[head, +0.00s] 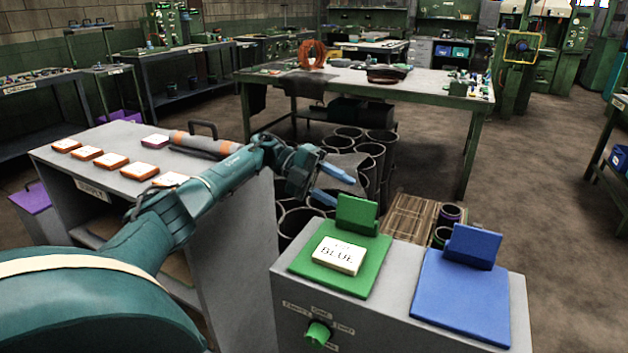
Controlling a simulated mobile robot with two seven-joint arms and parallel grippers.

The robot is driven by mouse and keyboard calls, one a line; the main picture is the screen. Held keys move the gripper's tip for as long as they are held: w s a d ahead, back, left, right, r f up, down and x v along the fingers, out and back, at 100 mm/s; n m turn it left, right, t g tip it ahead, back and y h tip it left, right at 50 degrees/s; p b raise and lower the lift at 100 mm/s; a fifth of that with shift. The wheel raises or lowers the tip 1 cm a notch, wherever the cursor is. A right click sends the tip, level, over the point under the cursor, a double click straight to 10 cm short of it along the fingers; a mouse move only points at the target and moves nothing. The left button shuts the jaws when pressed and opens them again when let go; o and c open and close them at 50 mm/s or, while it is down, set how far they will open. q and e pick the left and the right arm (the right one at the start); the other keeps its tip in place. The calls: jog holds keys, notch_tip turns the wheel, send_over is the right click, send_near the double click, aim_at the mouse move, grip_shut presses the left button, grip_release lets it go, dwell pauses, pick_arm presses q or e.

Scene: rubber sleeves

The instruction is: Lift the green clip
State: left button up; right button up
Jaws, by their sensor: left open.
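A green board (318,275) lies on top of a grey cabinet at the front right. A green upright block (357,215), the part most like a clip, stands at its back edge. A white card (339,255) marked BLUE lies on the green board. My left gripper (338,185) is open and empty, its blue fingers in the air. In the picture it is just up and left of the green block, apart from it. I cannot tell how far apart they are in depth. My right gripper is not in view.
A blue board (461,298) with a blue upright block (472,246) lies right of the green board. The grey cabinet (395,328) has a green knob (317,334) on its front. Orange-edged cards (112,161) lie on a grey stand at left. Dark bins (370,165) stand behind.

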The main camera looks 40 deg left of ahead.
pick_arm(q)
jog(key=b+v, duration=0.1)
jog(key=v, duration=0.6)
jog(key=shift+a+b, duration=0.25)
jog(key=shift+b, duration=0.1)
jog(key=shift+r, duration=0.1)
